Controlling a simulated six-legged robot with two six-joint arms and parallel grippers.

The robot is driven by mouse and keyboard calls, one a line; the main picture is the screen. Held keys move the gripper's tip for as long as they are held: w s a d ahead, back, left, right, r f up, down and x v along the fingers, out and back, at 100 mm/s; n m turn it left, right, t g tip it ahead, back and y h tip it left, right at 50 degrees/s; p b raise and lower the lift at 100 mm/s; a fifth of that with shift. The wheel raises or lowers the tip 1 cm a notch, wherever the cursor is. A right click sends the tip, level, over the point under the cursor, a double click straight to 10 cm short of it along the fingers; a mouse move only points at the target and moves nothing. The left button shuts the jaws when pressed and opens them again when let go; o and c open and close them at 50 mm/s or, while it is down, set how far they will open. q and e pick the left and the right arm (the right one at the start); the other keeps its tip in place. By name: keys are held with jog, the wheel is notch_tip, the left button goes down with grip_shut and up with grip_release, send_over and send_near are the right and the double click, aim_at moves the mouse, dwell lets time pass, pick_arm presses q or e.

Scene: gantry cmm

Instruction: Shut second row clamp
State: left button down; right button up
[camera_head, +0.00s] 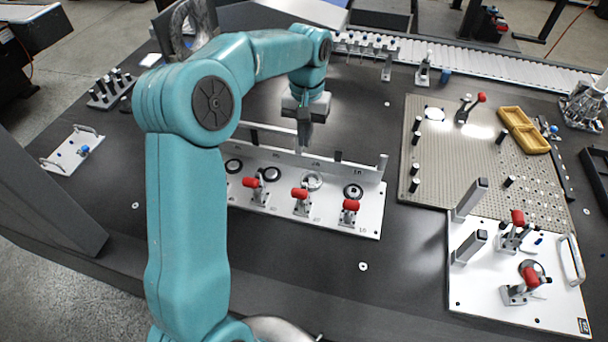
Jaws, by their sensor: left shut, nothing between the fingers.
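A white fixture plate (330,225) lies in the middle of the dark table. A row of toggle clamps with red grips runs along its front edge: a left one (250,182), a middle one (299,194) and a right one (350,205). Dark and metal rings lie behind them. My teal left arm hides the plate's left end, so I cannot tell whether more clamps stand there. My left gripper (304,146) is shut and empty, pointing down over the rear rail of the plate, behind the clamps and apart from their grips. My right gripper is out of view.
A perforated plate (440,150) with pegs, a red-tipped clamp (482,98) and a yellow tray (523,130) lies at right. A second white plate (480,290) with two red-grip clamps and upright blocks stands front right. A roller conveyor (480,65) runs behind.

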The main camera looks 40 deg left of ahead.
pick_arm(q)
send_near(301, 196)
jog(key=w+a+f, duration=0.3)
jog(key=w+f, duration=0.1)
jog(key=shift+s+d+f, duration=0.35)
jog(key=shift+s+f, duration=0.2)
jog(key=shift+s+d+f, duration=0.3)
jog(key=shift+s+f, duration=0.25)
jog(key=shift+s, duration=0.05)
jog(key=shift+f, duration=0.2)
